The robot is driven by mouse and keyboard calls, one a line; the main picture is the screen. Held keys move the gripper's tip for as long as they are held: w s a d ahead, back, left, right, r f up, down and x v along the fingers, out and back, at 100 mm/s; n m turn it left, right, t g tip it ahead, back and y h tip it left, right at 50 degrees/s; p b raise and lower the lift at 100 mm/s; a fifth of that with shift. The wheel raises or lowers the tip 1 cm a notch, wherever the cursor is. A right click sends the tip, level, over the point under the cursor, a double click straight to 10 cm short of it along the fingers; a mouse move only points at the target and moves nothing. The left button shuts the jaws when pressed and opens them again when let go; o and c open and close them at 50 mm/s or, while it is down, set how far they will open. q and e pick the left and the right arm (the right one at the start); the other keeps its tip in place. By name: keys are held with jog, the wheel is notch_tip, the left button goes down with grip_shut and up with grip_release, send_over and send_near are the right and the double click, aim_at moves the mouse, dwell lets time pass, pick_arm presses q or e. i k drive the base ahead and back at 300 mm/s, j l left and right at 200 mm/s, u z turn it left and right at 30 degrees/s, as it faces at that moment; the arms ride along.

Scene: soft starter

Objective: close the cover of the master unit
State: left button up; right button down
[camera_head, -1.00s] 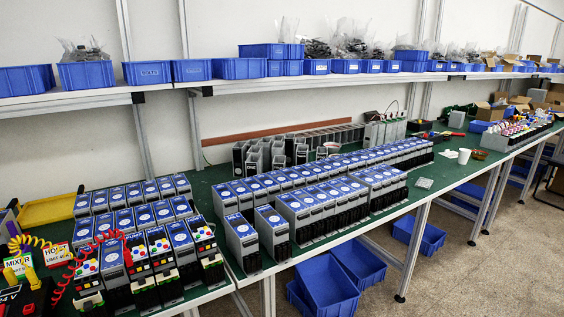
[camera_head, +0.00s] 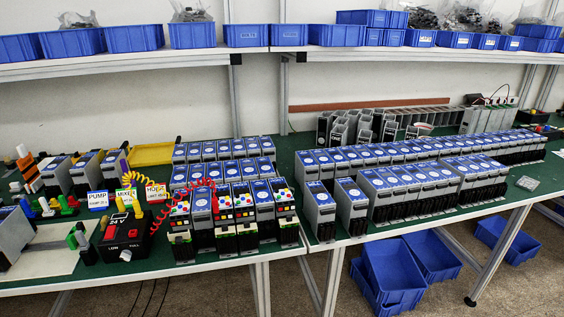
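No gripper of mine shows in the head view. Rows of soft starter units with blue label tops stand on the green bench; one row (camera_head: 408,187) is at the right of the middle. Two single units stand apart in front, one (camera_head: 319,211) and another (camera_head: 351,206) beside it. A front group of units with coloured buttons (camera_head: 240,213) stands left of them. I cannot tell which one is the master unit, and no open cover can be made out at this size.
A black 24 V supply box (camera_head: 126,238) with red and yellow coiled cables stands at left, near PUMP, MIXER and HOIST signs (camera_head: 124,193). A yellow tray (camera_head: 152,154) lies behind. Blue bins (camera_head: 390,274) lie under the bench; more line the shelf (camera_head: 267,35). Wall rail behind.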

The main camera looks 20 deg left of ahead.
aim_at(178, 238)
jog(key=u, duration=1.35)
